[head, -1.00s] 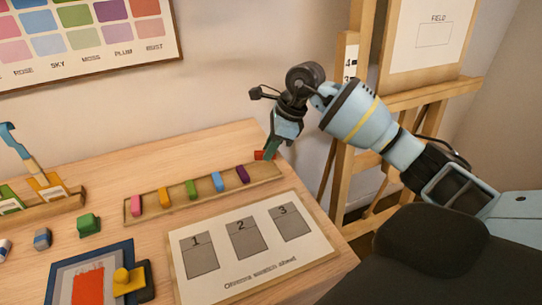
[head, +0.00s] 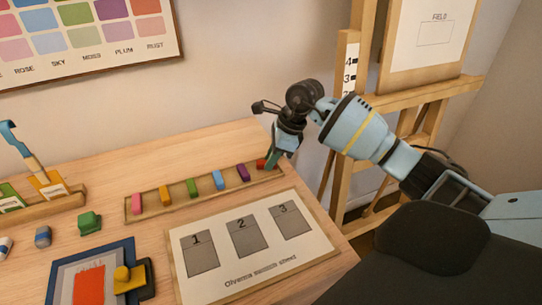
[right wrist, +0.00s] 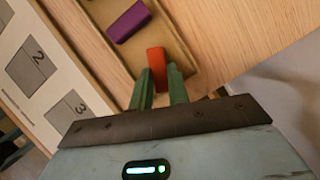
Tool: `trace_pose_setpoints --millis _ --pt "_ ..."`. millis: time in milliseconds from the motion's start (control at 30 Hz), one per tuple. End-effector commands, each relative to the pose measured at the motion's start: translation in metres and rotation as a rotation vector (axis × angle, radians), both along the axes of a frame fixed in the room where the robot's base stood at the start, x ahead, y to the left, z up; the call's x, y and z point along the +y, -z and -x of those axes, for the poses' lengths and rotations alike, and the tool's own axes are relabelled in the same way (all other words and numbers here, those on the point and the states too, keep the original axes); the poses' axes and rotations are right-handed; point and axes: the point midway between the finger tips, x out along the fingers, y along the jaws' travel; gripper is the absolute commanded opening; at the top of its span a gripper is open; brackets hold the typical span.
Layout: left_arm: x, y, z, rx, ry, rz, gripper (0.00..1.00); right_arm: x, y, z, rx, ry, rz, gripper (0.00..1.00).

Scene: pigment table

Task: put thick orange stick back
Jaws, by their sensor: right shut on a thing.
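My right gripper (head: 270,161) is over the right end of the long wooden stick tray (head: 203,201). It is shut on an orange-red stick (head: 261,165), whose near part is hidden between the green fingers. The right wrist view shows the same stick (right wrist: 157,58) pointing out from between the fingertips (right wrist: 160,77). It is at the tray's end, beside the purple stick (right wrist: 129,21) with a gap between them. Whether it touches the tray floor I cannot tell. My left gripper is not in view.
Pink, yellow-orange (head: 164,196), green, blue and purple sticks stand spaced along the tray. A numbered sheet (head: 262,262) lies in front. A blue-framed board (head: 62,292) and a green block (head: 89,223) are at left. An easel (head: 345,150) stands behind right.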

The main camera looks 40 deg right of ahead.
Motion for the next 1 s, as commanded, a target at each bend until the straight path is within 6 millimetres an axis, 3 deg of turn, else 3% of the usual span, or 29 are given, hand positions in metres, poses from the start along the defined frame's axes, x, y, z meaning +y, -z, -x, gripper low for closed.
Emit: trace_pose_setpoints --millis 133,167,300,667,767,1000 --pt "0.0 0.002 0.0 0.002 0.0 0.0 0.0 0.0 0.004 0.0 0.0 0.0 0.0 0.0" --pt "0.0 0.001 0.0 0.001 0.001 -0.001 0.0 0.0 0.003 0.0 0.0 0.0 0.0 0.21" --pt "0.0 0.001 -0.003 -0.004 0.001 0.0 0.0 0.0 0.003 0.0 0.0 0.0 0.0 0.39" --pt "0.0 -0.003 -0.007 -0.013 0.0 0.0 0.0 0.0 -0.003 0.0 -0.003 0.0 0.0 0.39" --pt "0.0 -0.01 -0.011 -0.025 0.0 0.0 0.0 0.0 -0.015 -0.001 -0.006 0.0 -0.001 0.39" --pt "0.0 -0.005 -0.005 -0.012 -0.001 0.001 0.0 -0.016 -0.055 0.01 -0.004 0.002 0.002 0.39"
